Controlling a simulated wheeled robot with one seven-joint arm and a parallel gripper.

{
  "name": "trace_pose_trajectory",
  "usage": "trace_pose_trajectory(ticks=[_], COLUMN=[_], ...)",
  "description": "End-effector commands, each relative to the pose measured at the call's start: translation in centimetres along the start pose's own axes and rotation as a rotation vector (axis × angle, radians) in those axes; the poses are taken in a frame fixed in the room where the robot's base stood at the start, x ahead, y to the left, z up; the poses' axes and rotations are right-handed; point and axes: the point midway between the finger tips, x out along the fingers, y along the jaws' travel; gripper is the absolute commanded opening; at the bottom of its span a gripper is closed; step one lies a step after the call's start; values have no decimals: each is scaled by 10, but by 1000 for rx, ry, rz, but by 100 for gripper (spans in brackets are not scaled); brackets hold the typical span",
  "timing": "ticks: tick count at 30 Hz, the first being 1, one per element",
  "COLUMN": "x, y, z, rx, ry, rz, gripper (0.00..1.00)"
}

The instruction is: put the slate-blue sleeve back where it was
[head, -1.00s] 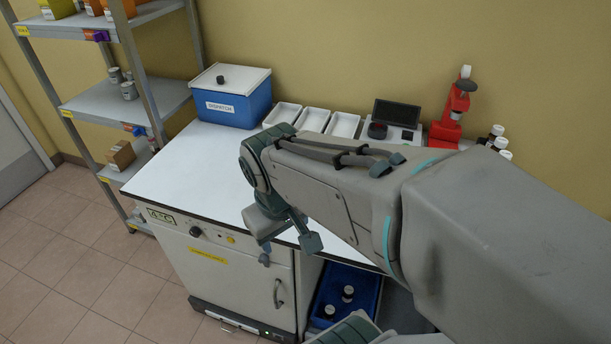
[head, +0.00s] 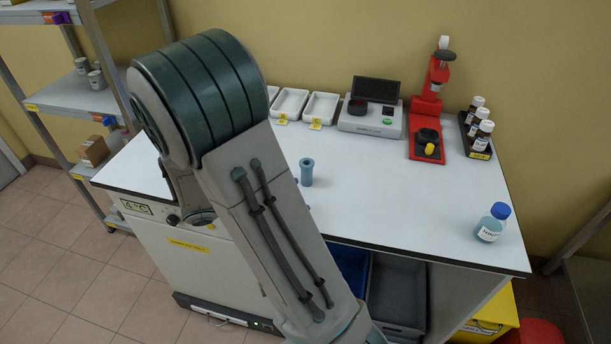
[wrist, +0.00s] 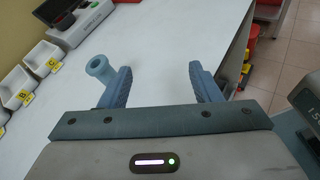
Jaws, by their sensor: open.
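The slate-blue sleeve (head: 307,171) stands upright on the white bench top, just right of my arm in the head view. In the wrist view the sleeve (wrist: 101,77) is just outside my left-hand finger, not between the fingers; I cannot tell whether they touch. My gripper (wrist: 160,72) is open and empty, with bare white bench top between its blue fingers. In the head view my arm hides most of the gripper.
Labelled white trays (head: 322,107), a grey instrument (head: 371,117) and a red device (head: 430,100) line the back. Dark bottles (head: 481,131) stand in a rack at back right. A blue-capped bottle (head: 492,224) is near the right edge. The bench's middle right is clear.

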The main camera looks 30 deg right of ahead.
Motion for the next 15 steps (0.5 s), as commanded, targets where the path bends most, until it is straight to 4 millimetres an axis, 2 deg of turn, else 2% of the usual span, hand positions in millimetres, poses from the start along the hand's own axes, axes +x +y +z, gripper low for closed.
trace_pose_trajectory(ticks=[1, 6, 10, 15], x=[3, 3, 0, -3], y=[6, 32, 46, 55], z=[-13, -40, -57, -68], rx=[-55, -215, -299, -353], ry=[-47, -190, -269, -319], rz=[43, 198, 286, 347], gripper=[57, 57, 57, 57])
